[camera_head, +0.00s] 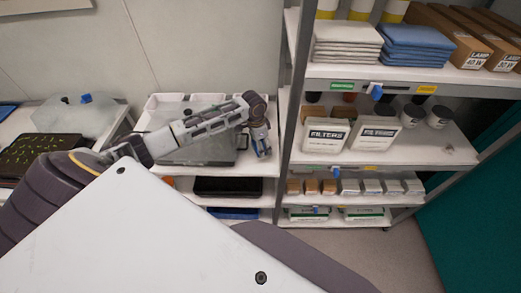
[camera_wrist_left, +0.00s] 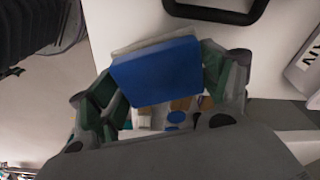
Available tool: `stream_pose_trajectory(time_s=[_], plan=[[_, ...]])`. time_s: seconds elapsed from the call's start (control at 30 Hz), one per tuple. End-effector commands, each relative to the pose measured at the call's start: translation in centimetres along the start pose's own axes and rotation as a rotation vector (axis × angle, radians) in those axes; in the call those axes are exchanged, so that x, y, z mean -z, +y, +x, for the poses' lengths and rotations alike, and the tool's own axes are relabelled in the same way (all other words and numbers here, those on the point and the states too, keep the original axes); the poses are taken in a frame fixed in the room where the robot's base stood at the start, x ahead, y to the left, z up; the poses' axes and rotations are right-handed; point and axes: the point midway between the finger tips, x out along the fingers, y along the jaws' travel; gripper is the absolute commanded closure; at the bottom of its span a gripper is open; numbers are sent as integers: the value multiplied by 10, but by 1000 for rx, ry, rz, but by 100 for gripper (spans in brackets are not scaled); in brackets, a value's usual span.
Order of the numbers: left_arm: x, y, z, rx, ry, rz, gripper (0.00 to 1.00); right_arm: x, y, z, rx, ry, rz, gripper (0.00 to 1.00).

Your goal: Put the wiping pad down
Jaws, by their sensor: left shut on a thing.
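The wiping pad (camera_wrist_left: 158,75) is a blue block with a pale layer along one edge, seen in the left wrist view. My left gripper (camera_wrist_left: 165,90) is shut on it, with a finger on each side. In the head view my left gripper (camera_head: 262,150) points down at the right end of the white shelf unit on the left, beside the upright post; only a little blue shows between its fingers there. Whether the pad touches a surface cannot be told. My right gripper is not in view.
A grey lidded bin (camera_head: 195,150) stands left of the gripper on a white shelf. A black tray (camera_head: 228,187) lies on the shelf below. The right rack holds folded cloths (camera_head: 347,45), filter boxes (camera_head: 325,137) and small cartons. A seedling tray (camera_head: 38,155) lies at left.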

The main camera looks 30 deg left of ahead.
Motion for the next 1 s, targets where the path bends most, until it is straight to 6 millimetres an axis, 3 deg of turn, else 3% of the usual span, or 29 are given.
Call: stream_pose_trajectory(time_s=[0.33, 0.83, 0.87, 1.0], plan=[[-4, 1, 32, -1, 0, -1, 47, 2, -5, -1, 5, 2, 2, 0], [-5, 0, 37, 0, -1, 0, 47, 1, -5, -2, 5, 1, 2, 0], [-5, 0, 37, 0, -1, 0, 18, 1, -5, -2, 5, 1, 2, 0], [-5, 0, 37, 0, -1, 0, 0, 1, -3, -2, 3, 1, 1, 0]])
